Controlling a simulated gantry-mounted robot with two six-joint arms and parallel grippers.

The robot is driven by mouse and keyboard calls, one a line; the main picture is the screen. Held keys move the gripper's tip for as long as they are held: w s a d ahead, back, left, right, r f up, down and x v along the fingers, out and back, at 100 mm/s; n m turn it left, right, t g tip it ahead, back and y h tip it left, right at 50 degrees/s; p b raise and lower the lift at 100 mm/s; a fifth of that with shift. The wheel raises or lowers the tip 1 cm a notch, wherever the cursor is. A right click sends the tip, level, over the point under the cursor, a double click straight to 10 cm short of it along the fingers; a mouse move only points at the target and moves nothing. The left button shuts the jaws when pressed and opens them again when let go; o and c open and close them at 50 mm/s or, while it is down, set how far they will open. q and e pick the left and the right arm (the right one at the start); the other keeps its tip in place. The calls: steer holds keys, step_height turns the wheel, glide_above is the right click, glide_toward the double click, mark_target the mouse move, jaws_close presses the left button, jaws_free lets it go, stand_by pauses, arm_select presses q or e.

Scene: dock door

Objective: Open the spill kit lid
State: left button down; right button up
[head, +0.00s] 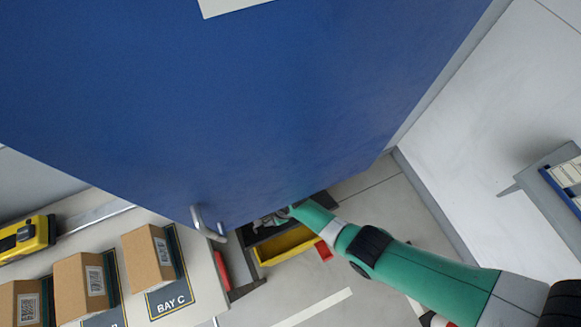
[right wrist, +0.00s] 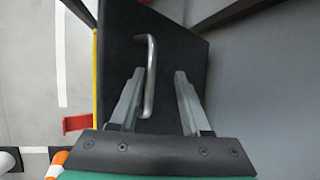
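The spill kit is a yellow box (head: 287,246) on the floor, partly hidden behind the blue panel in the head view. In the right wrist view its dark lid (right wrist: 120,40) fills the middle, with a bent silver handle (right wrist: 150,75) on it. My right gripper (right wrist: 158,100) is open over the lid. The handle shows between the fingers, closer to the left finger; I cannot tell whether they touch. In the head view the right gripper (head: 268,220) is small and partly hidden by the panel edge. My left gripper is not in view.
A large blue panel (head: 230,100) fills the upper head view, with a silver handle (head: 207,225) at its lower edge. Cardboard boxes (head: 85,285) stand on a bench at lower left, beside a yellow device (head: 25,238). A grey wall is close on the right in the wrist view.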

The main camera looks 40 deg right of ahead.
steer(key=p+v, duration=0.5)
steer(key=shift+w+r, duration=0.1)
steer(key=shift+r, duration=0.4)
steer(key=s+d+p, duration=0.1)
steer(key=s+d, duration=0.1)
steer(key=s+d+p, duration=0.1)
steer(key=s+d, duration=0.2)
steer(key=s+d+p, duration=0.2)
steer(key=d, duration=0.1)
steer(key=shift+s+d+f, duration=0.25)
steer(key=shift+s+f, duration=0.1)
steer(key=shift+s+d+f, duration=0.15)
steer(key=shift+s+d, duration=0.1)
